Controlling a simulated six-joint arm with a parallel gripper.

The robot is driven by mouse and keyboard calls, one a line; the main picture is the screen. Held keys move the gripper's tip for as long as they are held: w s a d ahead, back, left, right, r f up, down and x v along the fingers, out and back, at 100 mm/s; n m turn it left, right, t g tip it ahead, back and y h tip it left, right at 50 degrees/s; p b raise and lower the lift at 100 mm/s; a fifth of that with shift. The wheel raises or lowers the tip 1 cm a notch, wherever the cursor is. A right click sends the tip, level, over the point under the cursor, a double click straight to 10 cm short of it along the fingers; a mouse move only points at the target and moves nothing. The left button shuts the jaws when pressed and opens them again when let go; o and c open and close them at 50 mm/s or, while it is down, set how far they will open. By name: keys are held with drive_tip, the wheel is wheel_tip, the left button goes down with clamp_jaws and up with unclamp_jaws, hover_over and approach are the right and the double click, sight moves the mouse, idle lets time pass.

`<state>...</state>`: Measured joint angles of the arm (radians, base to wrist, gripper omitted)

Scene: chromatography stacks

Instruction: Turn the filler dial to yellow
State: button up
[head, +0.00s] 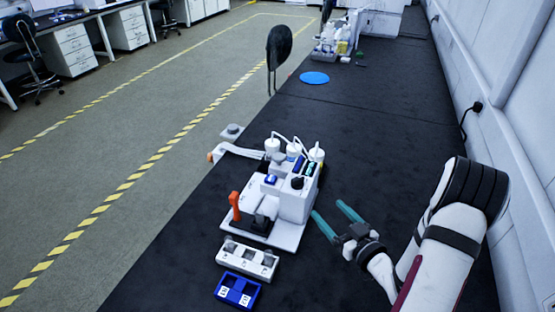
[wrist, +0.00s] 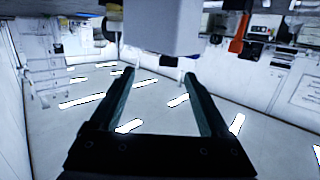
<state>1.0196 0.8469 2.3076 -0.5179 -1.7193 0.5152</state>
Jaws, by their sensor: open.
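The white filler machine (head: 294,206) stands on the black bench in the head view, with bottles on top. A small round black knob (head: 297,183) on its upper front may be the filler dial; its colour setting is too small to read. My gripper (head: 329,210) is open and empty, just right of the machine, teal fingers apart and pointing up and left towards it. In the wrist view my gripper (wrist: 158,73) shows both fingers spread with nothing between them. A pale block (wrist: 165,25) hangs across the top of that view beyond the fingertips; no dial is clear there.
An orange lever (head: 235,206) rises at the machine's lower left. A white holder (head: 247,258) and a blue tray (head: 237,290) lie in front of it. A blue disc (head: 314,78) lies farther back. The bench is clear between disc and machine; a wall runs along the right.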

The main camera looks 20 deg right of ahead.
sight(299, 181)
drive_tip(key=shift+n+t+y, duration=0.4)
drive_tip(key=shift+t+y, duration=0.3)
drive_tip(key=shift+t, duration=0.1)
drive_tip(key=w, duration=0.4)
drive_tip(key=w+a, duration=0.1)
drive_tip(key=w, duration=0.4)
drive_tip(key=w+a, duration=0.1)
drive_tip(key=w, duration=0.4)
drive_tip(key=shift+a+r, duration=0.2)
drive_tip(key=shift+r, duration=0.05)
drive_tip(key=shift+c, duration=0.3)
drive_tip(key=shift+s, duration=0.1)
clamp_jaws()
